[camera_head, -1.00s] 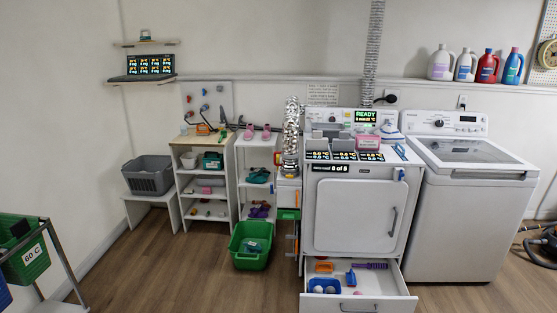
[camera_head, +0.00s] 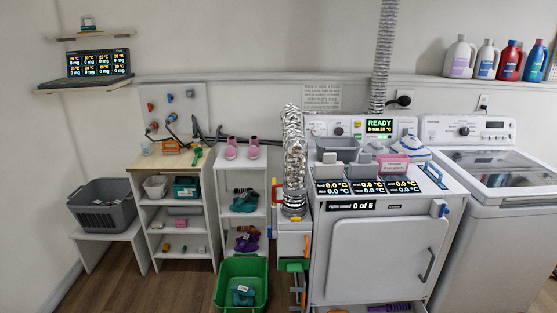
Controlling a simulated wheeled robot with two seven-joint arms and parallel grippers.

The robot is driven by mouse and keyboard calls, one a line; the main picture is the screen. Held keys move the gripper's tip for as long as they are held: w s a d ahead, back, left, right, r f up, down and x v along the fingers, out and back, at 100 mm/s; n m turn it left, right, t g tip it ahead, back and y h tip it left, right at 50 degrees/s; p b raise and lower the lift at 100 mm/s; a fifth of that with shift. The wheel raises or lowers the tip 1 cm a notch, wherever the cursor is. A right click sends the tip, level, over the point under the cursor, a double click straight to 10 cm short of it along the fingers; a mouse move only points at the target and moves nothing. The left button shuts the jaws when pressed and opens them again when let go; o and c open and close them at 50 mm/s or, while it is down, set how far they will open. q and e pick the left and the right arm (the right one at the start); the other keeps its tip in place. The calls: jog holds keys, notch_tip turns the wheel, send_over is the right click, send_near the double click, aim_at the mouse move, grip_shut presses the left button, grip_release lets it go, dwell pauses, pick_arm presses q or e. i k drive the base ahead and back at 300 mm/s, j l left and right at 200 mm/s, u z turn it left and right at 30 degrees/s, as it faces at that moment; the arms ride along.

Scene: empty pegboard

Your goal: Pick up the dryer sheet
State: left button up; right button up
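I cannot pick out a dryer sheet for certain. A pink box (camera_head: 393,165) with a pale label sits on top of the white dryer (camera_head: 375,250), among small grey bins (camera_head: 338,150). A light, bunched white and blue thing (camera_head: 412,148) lies behind the box at the right; it is too small to identify. Neither of my grippers is in view.
A white washer (camera_head: 480,220) stands right of the dryer. Shelves (camera_head: 180,220) and a green tub (camera_head: 240,285) stand to the left. A grey basket (camera_head: 103,205) rests on a low bench. The dryer's open drawer (camera_head: 375,308) shows at the bottom edge.

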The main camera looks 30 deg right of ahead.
aim_at(329, 169)
jog(key=i+j+z, duration=0.15)
jog(key=i+z, duration=0.3)
jog(key=i+j+z, duration=0.3)
jog(key=i+z, duration=0.15)
jog(key=i+j, duration=0.05)
jog(key=i, duration=0.1)
